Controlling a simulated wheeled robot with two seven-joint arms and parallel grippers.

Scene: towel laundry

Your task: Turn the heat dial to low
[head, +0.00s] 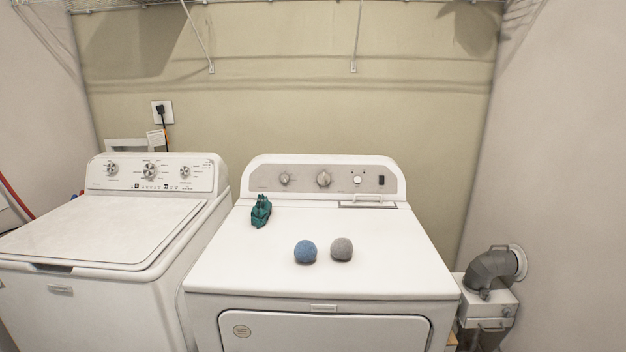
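The dryer on the right has a grey control panel (350,179) along its back edge. Neither of my grippers shows in the head view.
On the dryer top (400,255) sit a teal crumpled object (261,211), a blue ball (305,252) and a grey ball (341,249). A washer (110,225) with its lid shut stands at left. A grey vent duct (490,270) is at right. A wire shelf hangs above.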

